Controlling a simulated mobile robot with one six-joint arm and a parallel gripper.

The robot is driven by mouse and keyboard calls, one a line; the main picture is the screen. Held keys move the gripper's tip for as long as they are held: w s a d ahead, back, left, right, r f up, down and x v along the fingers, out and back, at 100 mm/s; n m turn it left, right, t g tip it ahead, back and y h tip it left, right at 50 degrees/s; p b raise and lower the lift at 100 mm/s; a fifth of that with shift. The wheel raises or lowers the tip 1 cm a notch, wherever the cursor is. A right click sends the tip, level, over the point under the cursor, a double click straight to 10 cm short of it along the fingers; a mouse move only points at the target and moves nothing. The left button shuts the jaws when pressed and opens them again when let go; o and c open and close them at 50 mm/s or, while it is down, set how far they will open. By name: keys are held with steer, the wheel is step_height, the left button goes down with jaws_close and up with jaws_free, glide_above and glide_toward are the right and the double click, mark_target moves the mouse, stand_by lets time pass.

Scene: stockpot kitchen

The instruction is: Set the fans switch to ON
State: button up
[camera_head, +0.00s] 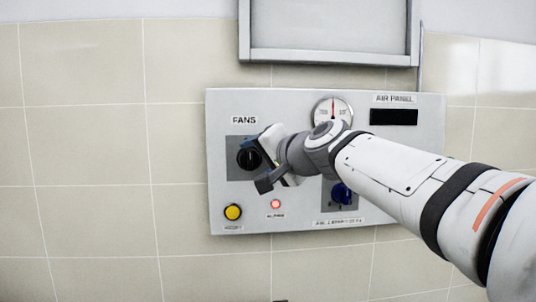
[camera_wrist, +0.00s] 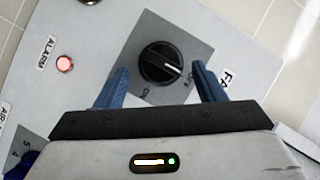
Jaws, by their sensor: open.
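The fans switch (camera_head: 249,158) is a round black rotary knob on a dark grey square plate under the FANS label (camera_head: 244,120). I cannot tell how far the fingertips are from the plate. In the head view my wrist partly covers the right of the switch plate.
The grey panel (camera_head: 225,205) also holds a yellow button (camera_head: 233,212), a lit red alarm lamp (camera_head: 276,204), a dial gauge (camera_head: 333,112), a black display (camera_head: 393,117) and a blue knob (camera_head: 342,193). A metal-framed box (camera_head: 330,55) is above. Tiled wall is clear at left.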

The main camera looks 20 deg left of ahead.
steer(key=shift+w+a+f, duration=0.15)
steer(key=shift+w+a, duration=0.15)
steer(key=shift+a, duration=0.3)
steer(key=c, duration=0.9)
steer(key=shift+c, duration=0.2)
steer(key=shift+f, duration=0.1)
